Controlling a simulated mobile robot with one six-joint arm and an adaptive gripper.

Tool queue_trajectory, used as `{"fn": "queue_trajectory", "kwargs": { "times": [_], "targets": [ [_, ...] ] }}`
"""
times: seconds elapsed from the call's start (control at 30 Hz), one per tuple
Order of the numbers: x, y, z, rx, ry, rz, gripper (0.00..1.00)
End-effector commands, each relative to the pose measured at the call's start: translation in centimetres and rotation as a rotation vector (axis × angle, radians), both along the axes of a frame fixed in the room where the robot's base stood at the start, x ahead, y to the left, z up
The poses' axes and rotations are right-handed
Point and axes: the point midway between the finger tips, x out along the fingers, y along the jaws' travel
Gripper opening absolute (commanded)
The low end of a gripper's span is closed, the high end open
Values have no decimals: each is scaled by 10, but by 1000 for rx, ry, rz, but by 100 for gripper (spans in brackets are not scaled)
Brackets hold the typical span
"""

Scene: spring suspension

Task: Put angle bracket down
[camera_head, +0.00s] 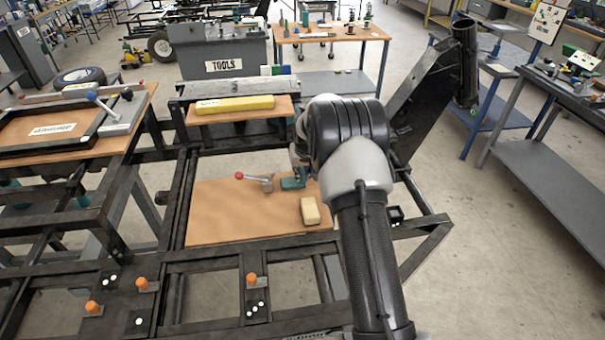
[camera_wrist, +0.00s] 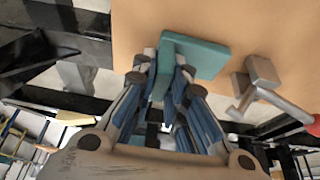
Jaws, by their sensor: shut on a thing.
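The angle bracket (camera_wrist: 197,54) is a teal L-shaped piece in the wrist view, with one flat plate spread over the tan board and the other plate between my fingers. My gripper (camera_wrist: 168,76) is shut on that plate. In the head view the bracket (camera_head: 293,183) shows as a small teal patch at the board's right part, beside the toggle clamp. My arm hides most of my gripper there. I cannot tell whether the bracket touches the board (camera_head: 222,215).
A toggle clamp with a red knob (camera_head: 239,176) stands left of the bracket; its metal body (camera_wrist: 262,72) is close by in the wrist view. A cream block (camera_head: 310,211) lies nearer on the board. Black frame beams surround the board. Its left half is clear.

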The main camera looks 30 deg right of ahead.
Motion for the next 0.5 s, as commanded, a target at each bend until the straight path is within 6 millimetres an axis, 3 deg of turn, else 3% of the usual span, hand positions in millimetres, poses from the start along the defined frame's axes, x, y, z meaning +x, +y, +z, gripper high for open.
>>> {"fn": "queue_trajectory", "kwargs": {
  "times": [0.27, 0.3, 0.5],
  "targets": [
    [0, 0, -3, -1, -2, 0, 0],
    [0, 0, -3, 0, -1, 0, 16],
    [0, 0, -2, 0, -1, 0, 29]
  ]
}}
